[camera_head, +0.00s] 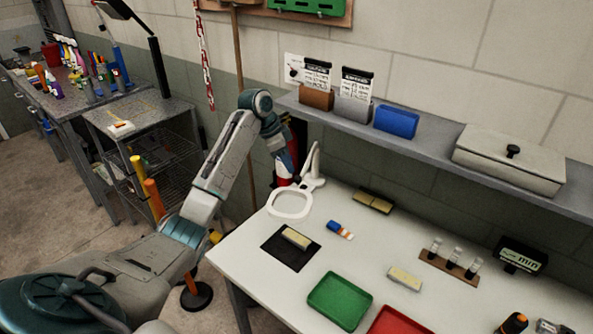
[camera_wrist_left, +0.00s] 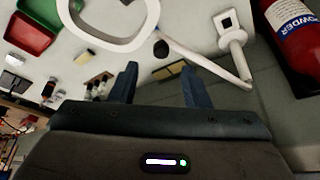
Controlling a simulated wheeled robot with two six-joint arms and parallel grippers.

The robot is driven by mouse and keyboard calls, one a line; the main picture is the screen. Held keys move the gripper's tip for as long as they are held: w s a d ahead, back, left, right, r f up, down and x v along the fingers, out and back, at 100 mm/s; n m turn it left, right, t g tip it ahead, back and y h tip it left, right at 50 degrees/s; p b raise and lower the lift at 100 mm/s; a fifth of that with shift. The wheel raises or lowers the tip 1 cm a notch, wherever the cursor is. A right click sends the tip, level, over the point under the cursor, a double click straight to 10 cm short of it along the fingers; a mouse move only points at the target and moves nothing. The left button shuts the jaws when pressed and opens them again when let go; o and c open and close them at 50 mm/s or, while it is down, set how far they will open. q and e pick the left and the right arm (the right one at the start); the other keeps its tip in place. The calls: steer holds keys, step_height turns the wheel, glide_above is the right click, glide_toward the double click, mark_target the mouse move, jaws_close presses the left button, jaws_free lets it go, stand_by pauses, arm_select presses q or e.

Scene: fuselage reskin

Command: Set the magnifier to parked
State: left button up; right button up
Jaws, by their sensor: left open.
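The magnifier (camera_head: 290,204) is a white rectangular ring on a jointed white arm at the back left corner of the white bench. Its ring hangs low over the bench beside a black mat, and its arm rises behind it. In the left wrist view the ring (camera_wrist_left: 118,22) is at the top and the arm (camera_wrist_left: 205,62) slants to the right toward its base. My left gripper (camera_head: 288,163) is beside the magnifier's upright arm. In the wrist view the two fingers (camera_wrist_left: 157,85) stand apart with nothing between them. My right gripper is out of view.
The bench carries a black mat with a pale block (camera_head: 297,238), a green tray (camera_head: 340,300), a red tray (camera_head: 398,322) and a vial rack (camera_head: 449,263). A shelf (camera_head: 420,141) overhangs the back. A red extinguisher (camera_wrist_left: 291,40) stands close by the magnifier.

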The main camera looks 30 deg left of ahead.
mark_target(297, 176)
arm_select(q)
steer(key=p+x, duration=0.1)
steer(key=x, duration=0.5)
steer(key=shift+w+p, duration=0.2)
steer(key=shift+p, duration=0.15)
steer(key=shift+d+f, duration=0.1)
steer(key=shift+f, duration=0.3)
jaws_close()
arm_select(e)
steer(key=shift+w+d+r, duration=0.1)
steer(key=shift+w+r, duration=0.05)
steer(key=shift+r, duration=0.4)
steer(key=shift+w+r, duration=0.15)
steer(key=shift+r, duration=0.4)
